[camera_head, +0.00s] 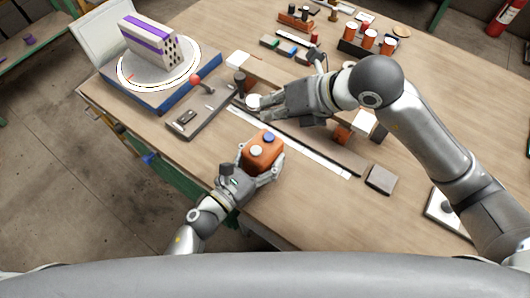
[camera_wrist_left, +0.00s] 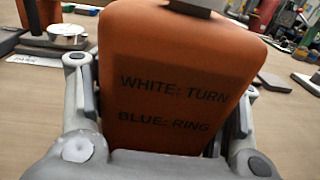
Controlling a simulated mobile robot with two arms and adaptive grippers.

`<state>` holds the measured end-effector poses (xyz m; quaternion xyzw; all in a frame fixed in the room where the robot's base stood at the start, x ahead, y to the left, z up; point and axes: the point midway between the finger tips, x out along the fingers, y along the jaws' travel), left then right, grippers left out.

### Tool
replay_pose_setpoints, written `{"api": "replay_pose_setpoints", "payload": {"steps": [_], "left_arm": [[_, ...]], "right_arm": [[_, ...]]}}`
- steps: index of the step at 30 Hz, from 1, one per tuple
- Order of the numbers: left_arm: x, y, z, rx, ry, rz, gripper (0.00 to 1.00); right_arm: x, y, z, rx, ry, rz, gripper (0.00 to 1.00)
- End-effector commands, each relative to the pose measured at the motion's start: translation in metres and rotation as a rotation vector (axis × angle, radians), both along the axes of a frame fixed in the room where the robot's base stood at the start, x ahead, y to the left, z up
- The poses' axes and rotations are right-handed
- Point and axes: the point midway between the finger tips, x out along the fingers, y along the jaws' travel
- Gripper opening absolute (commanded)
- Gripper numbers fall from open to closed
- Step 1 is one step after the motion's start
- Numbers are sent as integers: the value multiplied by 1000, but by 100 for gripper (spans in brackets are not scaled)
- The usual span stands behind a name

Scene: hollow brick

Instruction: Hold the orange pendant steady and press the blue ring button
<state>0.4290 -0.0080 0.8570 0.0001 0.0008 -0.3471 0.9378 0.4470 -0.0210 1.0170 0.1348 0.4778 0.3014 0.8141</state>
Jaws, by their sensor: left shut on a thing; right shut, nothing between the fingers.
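The orange pendant (camera_head: 262,158) is held by my left gripper (camera_head: 258,172) near the front edge of the table. It has a white button (camera_head: 257,151) and a blue button (camera_head: 269,138) on its upper face. In the left wrist view the pendant (camera_wrist_left: 170,75) stands between the fingers, with the printed words "WHITE: TURN" and "BLUE: RING". My right gripper (camera_head: 266,108) is shut and empty, above the table, farther back than the pendant and apart from it. The blue button is not visible in the left wrist view.
A turntable with a white disc (camera_head: 130,75) and blue base carries a hollow brick (camera_head: 150,40) at the back left. A long white strip (camera_head: 310,153) lies behind the pendant. Several orange cylinders stand at the back.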

Motion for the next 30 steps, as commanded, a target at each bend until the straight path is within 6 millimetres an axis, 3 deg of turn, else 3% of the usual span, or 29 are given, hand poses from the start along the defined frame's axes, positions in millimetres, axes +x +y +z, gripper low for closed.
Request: {"api": "replay_pose_setpoints", "payload": {"steps": [14,15,18,21,30], "left_arm": [[0,0,0,-1,-1,0,30],[0,0,0,-1,-1,0,70],[0,0,0,-1,-1,0,83],[0,0,0,-1,-1,0,92],[0,0,0,0,0,0,92]], "right_arm": [[0,0,7,0,0,0,0],[0,0,7,0,0,0,0],[0,0,7,0,0,0,0],[0,0,7,0,0,0,0],[0,0,7,0,0,0,0]]}}
